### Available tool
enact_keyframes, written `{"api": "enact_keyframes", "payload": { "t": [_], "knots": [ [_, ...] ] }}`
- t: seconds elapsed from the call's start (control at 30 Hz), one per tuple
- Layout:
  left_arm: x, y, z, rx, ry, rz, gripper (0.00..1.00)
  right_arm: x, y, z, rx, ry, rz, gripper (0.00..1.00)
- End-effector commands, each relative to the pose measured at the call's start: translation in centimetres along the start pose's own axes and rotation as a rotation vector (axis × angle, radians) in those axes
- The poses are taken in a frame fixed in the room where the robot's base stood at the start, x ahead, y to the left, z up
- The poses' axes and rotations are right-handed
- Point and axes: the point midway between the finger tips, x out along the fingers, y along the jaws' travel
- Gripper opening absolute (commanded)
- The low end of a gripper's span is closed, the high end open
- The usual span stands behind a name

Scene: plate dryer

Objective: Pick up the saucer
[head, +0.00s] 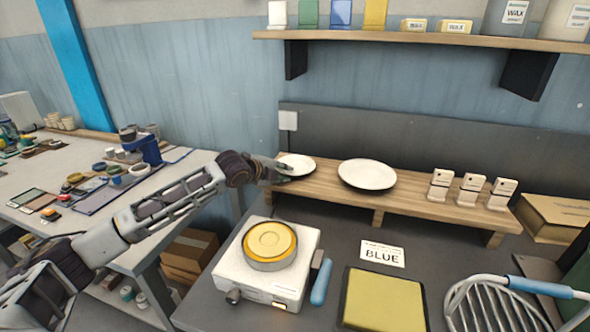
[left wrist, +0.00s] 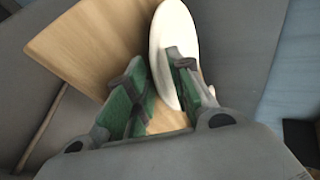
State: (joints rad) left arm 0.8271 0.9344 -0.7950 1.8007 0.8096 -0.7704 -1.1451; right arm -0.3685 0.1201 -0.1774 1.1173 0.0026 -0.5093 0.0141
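A small white saucer (head: 297,163) lies at the left end of a low wooden shelf (head: 330,190). My left gripper (head: 285,170) is at the saucer's left edge. In the left wrist view, the two green-padded fingers (left wrist: 158,85) are apart, and the white saucer (left wrist: 172,35) shows between and beyond them. One finger overlaps the saucer in that view; the other is beside its rim. I cannot tell whether either finger touches it. My right gripper is not in view.
A larger white plate (head: 367,173) lies on the same shelf, right of the saucer, with small white stands (head: 471,189) further right. A hot plate (head: 268,265) with a yellow disc stands in front. A wire rack (head: 500,305) is at the lower right.

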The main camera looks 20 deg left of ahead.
Motion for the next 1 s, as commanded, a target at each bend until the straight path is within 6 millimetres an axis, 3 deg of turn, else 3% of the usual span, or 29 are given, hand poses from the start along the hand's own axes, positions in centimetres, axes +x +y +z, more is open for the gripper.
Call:
{"api": "enact_keyframes", "payload": {
  "t": [0.3, 0.5, 1.0],
  "knots": [
    [-0.03, 0.01, 0.01, 0.0, 0.0, 0.0, 0.22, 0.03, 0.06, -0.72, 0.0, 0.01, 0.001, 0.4],
    [-0.03, 0.02, 0.01, 0.0, 0.0, 0.0, 0.0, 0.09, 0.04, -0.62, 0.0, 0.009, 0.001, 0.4],
    [-0.28, -0.47, 0.0, 0.0, 0.0, -0.001, 0.0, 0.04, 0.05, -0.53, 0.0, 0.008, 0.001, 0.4]
  ]
}}
